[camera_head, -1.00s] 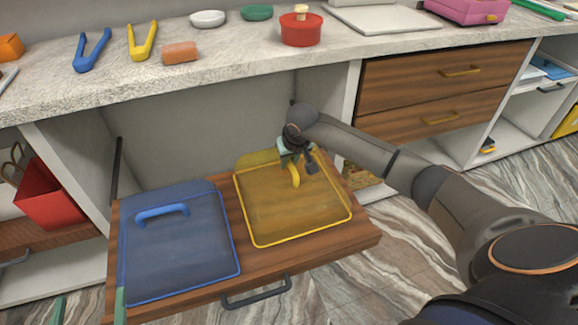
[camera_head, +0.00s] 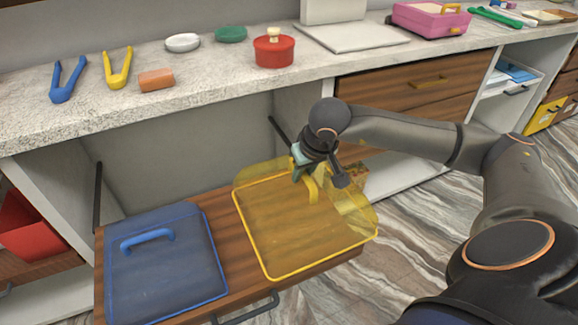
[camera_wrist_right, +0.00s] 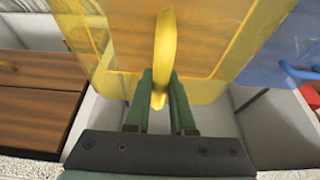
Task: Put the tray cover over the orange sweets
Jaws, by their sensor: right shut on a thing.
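A see-through yellow tray cover (camera_head: 290,235) with a yellow handle (camera_head: 313,190) is over the right half of the pulled-out wooden drawer (camera_head: 225,215). My right gripper (camera_head: 308,180) is shut on that handle; the right wrist view shows the green fingers (camera_wrist_right: 160,95) on both sides of it. The cover appears lifted, with its right side past the drawer's edge. A see-through blue cover (camera_head: 165,265) with a blue handle (camera_head: 147,238) lies in the drawer's left half. I cannot make out the orange sweets. My left gripper is not in view.
The counter above holds blue tongs (camera_head: 66,80), yellow tongs (camera_head: 117,68), an orange block (camera_head: 157,79), a red lidded pot (camera_head: 274,50), a white board (camera_head: 350,37) and a pink box (camera_head: 430,18). Its front edge overhangs the drawer. Open floor (camera_head: 400,250) lies to the right.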

